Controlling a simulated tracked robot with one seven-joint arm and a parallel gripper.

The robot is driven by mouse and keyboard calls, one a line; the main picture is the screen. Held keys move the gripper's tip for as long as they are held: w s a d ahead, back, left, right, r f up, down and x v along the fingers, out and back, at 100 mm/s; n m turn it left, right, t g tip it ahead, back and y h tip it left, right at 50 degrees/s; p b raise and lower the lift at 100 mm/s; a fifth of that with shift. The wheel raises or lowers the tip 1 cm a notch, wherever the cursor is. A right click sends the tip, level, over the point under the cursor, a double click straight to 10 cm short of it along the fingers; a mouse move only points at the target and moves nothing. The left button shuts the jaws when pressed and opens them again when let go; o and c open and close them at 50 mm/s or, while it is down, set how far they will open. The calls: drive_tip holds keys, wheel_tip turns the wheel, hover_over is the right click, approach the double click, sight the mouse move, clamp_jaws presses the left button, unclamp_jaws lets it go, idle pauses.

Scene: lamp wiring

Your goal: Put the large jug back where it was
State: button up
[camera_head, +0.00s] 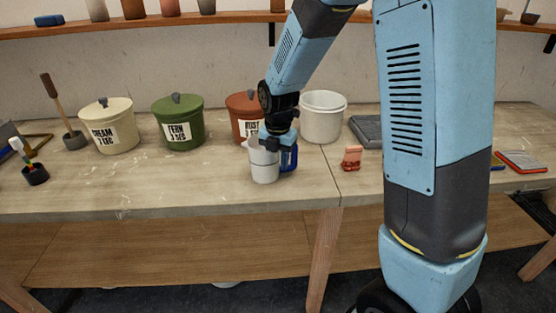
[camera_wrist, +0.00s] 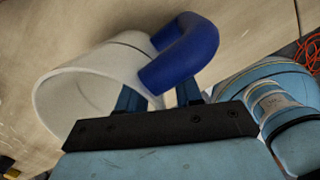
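The large jug (camera_head: 264,168) is white with a thick blue handle (camera_head: 289,158) on its right side. It is upright near the middle of the worktable; I cannot tell whether its base touches the wood. My gripper (camera_head: 279,139) comes down from above at the handle side. In the wrist view the white jug body (camera_wrist: 100,80) and its blue handle (camera_wrist: 185,50) are close. My gripper (camera_wrist: 158,97) has its fingers on either side of the handle's near end and appears shut on it. The fingertips are partly hidden behind the handle.
Cream (camera_head: 108,126), green (camera_head: 178,122) and rust (camera_head: 243,113) lidded crocks stand behind. An open white crock (camera_head: 323,120) and a grey tray (camera_head: 366,131) are at the back right.

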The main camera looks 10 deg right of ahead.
drive_tip(key=r, duration=0.8)
drive_tip(key=s+r, duration=0.1)
drive_tip(key=r, duration=0.3)
drive_tip(key=s+d+r+m+t, duration=0.1)
drive_tip(key=s+d+r+m, duration=0.2)
drive_tip(key=m, duration=0.7)
drive_tip(key=s+d+r+m+t, duration=0.2)
drive_tip(key=s+d+r+m, duration=0.1)
drive_tip(key=s+d+m, duration=0.4)
drive_tip(key=s+d+r+m+t, duration=0.1)
drive_tip(key=s+d+r+m, duration=0.3)
drive_tip(key=s+m, duration=0.8)
drive_tip(key=shift+s+d+m+t, duration=0.25)
drive_tip(key=shift+d+m+t, duration=0.05)
drive_tip(key=shift+d+m, duration=0.25)
